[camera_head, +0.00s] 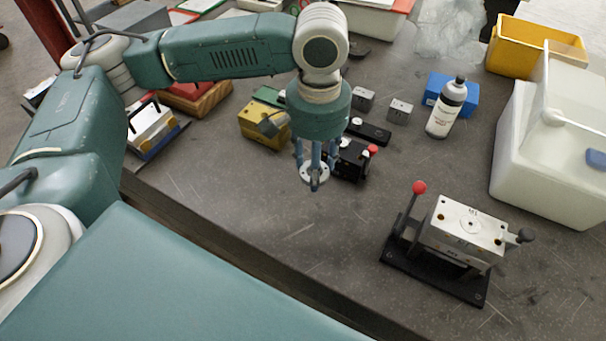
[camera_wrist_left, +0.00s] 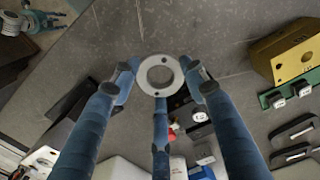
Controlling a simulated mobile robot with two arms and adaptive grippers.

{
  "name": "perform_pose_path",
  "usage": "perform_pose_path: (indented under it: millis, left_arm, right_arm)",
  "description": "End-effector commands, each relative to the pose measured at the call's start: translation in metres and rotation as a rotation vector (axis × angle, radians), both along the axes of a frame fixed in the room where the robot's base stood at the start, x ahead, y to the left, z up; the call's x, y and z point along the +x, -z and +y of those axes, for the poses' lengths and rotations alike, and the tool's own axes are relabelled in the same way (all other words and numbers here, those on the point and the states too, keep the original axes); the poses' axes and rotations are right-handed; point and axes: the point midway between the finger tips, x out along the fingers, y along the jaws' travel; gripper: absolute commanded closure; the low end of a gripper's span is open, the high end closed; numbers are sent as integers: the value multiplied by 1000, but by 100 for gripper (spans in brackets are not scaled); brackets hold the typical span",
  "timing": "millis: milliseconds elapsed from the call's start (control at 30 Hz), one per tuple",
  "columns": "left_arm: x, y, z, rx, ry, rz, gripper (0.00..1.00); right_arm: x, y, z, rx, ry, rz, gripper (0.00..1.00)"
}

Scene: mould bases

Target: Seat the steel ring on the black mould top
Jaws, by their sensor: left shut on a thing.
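The steel ring (camera_head: 306,175) is a flat pale disc with a round centre hole and small side holes; it also shows in the left wrist view (camera_wrist_left: 142,77). My left gripper (camera_head: 314,172) points down and is shut on the ring, its blue fingers around the rim, above the table. The black mould (camera_head: 350,168), with a red-knobbed lever, stands just right of and behind the ring. The gripper hides part of it, so its top is not fully seen. In the left wrist view, what looks like my right gripper (camera_wrist_left: 38,20) is small at the upper left.
A steel mould block (camera_head: 462,228) on a black base stands at the right front, with a raised red-knobbed lever. A yellow block (camera_head: 262,128), small steel blocks, a white bottle (camera_head: 445,112) and a pale crate (camera_head: 535,160) stand around. The front middle table is clear.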

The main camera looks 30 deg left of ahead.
Motion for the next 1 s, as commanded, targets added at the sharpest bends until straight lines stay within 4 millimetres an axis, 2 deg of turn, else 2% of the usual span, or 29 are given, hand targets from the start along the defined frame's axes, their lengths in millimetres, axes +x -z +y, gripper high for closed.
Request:
perform_pose_path:
  millis: [33, 267, 400, 500, 600, 767, 1000]
  left_arm:
    - [9, -8, -2, -2, 10, 1, 90]
    - [55, -27, -8, -2, 86, 2, 90]
    - [93, -40, -12, -3, 159, 4, 90]
    - [118, -44, -13, -3, 219, 6, 90]
    - [134, -43, -11, -3, 268, 8, 90]
    - [147, -38, -9, 0, 317, 6, 90]
    - [149, -28, -7, 1, 329, 7, 90]
  right_arm:
    - [-3, -9, 0, 0, 0, 4, 60]
    - [-9, -39, 2, 2, 0, 13, 60]
    - [-8, -69, 3, 3, 0, 11, 60]
    - [-6, -89, 3, 3, 0, 9, 60]
    - [-4, -103, 3, 3, 0, 5, 60]
    - [-2, -113, 3, 4, 0, 2, 60]
    - [-1, -112, 3, 4, 0, 2, 60]
